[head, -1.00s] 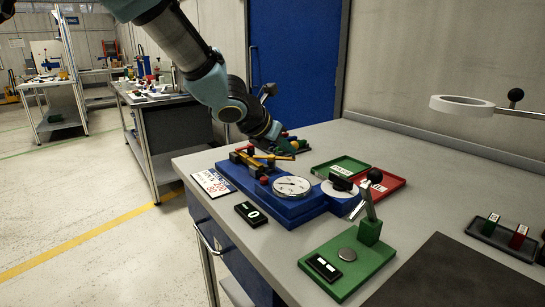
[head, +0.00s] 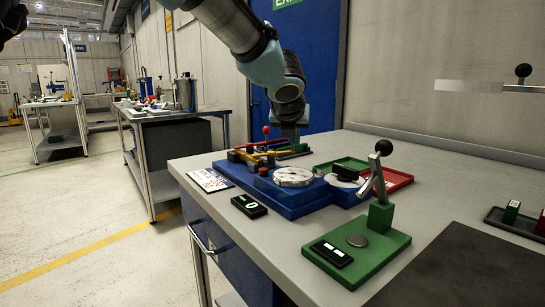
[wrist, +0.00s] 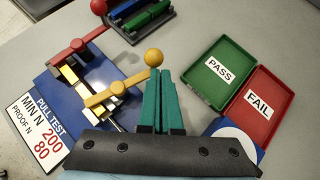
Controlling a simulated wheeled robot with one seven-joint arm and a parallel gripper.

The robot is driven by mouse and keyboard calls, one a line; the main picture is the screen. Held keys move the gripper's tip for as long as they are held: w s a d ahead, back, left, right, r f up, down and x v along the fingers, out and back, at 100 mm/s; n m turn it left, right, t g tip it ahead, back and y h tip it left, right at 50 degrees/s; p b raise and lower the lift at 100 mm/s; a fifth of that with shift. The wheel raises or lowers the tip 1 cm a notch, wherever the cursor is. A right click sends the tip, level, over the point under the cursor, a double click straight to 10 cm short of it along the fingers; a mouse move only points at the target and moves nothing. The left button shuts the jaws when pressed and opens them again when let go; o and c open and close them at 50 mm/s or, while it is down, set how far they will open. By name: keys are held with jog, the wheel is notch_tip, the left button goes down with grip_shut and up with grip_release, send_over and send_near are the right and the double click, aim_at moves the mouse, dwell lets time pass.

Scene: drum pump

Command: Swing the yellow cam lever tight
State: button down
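The yellow cam lever (wrist: 115,95) with its round yellow knob (wrist: 154,57) lies across the blue pull-test fixture (wrist: 68,118) in the wrist view. Its arm slants up and right toward the knob. My gripper (wrist: 163,75) shows as two teal fingers close together, with nothing visible between them; it looks shut. In the wrist view the fingertips overlap the picture beside the knob, just below and right of it. I cannot tell whether they touch it. In the head view my gripper (head: 290,136) points down behind the fixture (head: 294,207), its fingertips partly hidden.
A red lever (wrist: 78,41) stands beside the yellow one. A green PASS tray (wrist: 220,72) and red FAIL tray (wrist: 262,105) lie to the right. A round dial (head: 293,177) sits on the fixture.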

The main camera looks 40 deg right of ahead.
jog(key=shift+w+d+n+t+y+b, duration=0.3)
jog(key=shift+w+d+n+t+y, duration=0.25)
jog(key=shift+n, duration=0.25)
jog(key=shift+d, duration=0.1)
jog(key=shift+s, duration=0.1)
